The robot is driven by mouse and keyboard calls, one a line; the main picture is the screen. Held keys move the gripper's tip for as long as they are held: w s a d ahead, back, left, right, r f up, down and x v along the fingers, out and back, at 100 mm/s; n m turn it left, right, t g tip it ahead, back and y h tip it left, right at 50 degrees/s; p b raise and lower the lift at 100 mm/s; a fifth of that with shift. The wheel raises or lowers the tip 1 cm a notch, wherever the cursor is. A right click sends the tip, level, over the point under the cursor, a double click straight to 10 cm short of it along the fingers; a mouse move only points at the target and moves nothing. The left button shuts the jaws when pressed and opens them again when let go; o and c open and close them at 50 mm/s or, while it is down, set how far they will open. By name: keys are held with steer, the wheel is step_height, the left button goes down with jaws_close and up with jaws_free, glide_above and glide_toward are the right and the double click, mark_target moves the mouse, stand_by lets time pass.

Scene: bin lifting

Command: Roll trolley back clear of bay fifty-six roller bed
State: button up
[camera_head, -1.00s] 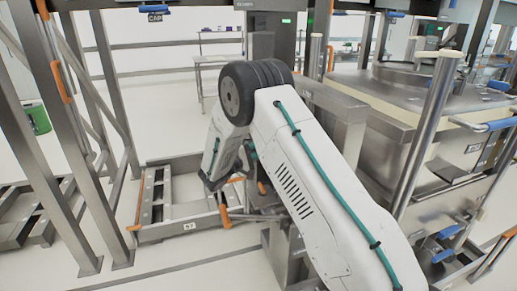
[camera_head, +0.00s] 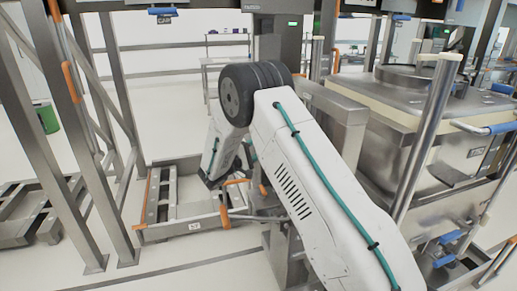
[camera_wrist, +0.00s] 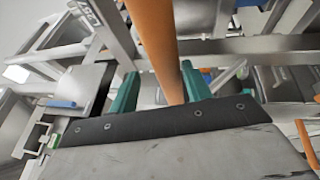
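In the wrist view, an orange handle bar (camera_wrist: 155,35) runs down from the top edge between the two teal fingers of my gripper (camera_wrist: 160,82). The bar's lower end is hidden behind the palm. In the head view my gripper is mostly hidden behind my white arm, low near the centre, by small orange bars (camera_head: 224,214). I cannot tell which trolley these belong to. A low steel roller frame (camera_head: 180,234) with a number label stands just left.
A large steel bin (camera_head: 405,120) with blue handles (camera_head: 503,127) stands close on the right. Upright steel posts (camera_head: 75,150) fill the left. A second low frame (camera_head: 38,205) lies at far left. Open white floor shows in front and behind.

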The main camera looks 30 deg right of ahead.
steer(key=v, duration=0.7)
steer(key=shift+a+f, duration=0.15)
steer(key=shift+a, duration=0.2)
steer(key=shift+s, duration=0.1)
